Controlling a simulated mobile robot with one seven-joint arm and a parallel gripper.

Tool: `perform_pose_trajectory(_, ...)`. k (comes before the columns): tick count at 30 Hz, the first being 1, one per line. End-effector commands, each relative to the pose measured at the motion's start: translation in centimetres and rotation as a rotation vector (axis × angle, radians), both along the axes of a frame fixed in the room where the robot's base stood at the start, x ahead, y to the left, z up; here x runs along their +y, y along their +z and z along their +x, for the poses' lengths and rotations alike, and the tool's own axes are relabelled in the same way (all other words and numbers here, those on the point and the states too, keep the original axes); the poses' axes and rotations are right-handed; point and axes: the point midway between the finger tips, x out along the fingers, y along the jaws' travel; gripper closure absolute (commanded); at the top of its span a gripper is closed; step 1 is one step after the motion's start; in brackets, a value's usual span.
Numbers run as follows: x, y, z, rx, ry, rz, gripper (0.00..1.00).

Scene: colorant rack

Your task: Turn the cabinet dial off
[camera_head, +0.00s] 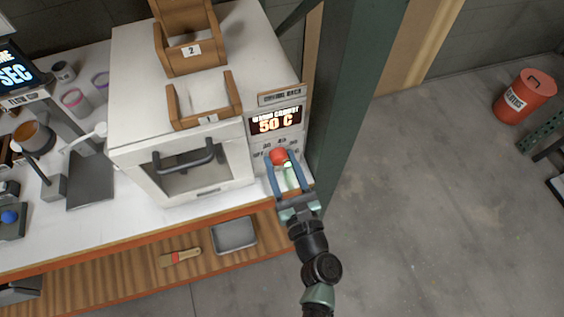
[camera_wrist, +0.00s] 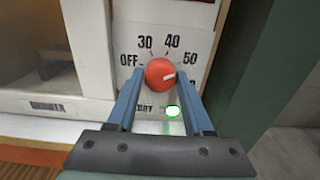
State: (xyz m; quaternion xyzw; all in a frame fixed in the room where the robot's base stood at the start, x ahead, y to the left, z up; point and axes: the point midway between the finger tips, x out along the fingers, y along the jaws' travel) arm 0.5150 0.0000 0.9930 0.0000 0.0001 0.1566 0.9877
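The cabinet dial (camera_wrist: 160,74) is a round red knob on the white panel of a white cabinet. Its pale mark points right and slightly up, towards the 50 label. OFF is printed to its left, with 30 and 40 above. The dial also shows in the head view (camera_head: 279,155) below a display (camera_head: 277,121) reading 50 C. My gripper (camera_head: 284,164) is at the panel with its blue fingers apart. In the wrist view, one finger stands on each side of the dial, with a narrow gap seeming to show at each side.
A green post (camera_head: 357,95) stands close to the right of the panel. Wooden holders (camera_head: 203,118) sit on the cabinet top. The cabinet door has a dark handle (camera_head: 184,157) left of the dial. A green light (camera_wrist: 172,111) glows below the dial.

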Motion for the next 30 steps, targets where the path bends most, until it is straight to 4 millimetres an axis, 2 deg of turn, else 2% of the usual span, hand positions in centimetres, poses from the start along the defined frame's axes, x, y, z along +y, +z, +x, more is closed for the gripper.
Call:
perform_pose_trajectory(1,-0.02,0.00,-0.02,0.000,0.000,0.000,0.59)
perform_pose_trajectory(8,-0.03,0.01,-0.02,0.000,0.000,0.000,1.00)
perform_pose_trajectory(20,-0.05,-0.16,-0.04,-0.020,-0.001,-0.057,1.00)
perform_pose_trajectory(30,-0.18,-0.37,-0.01,-0.097,-0.003,-0.295,1.00)
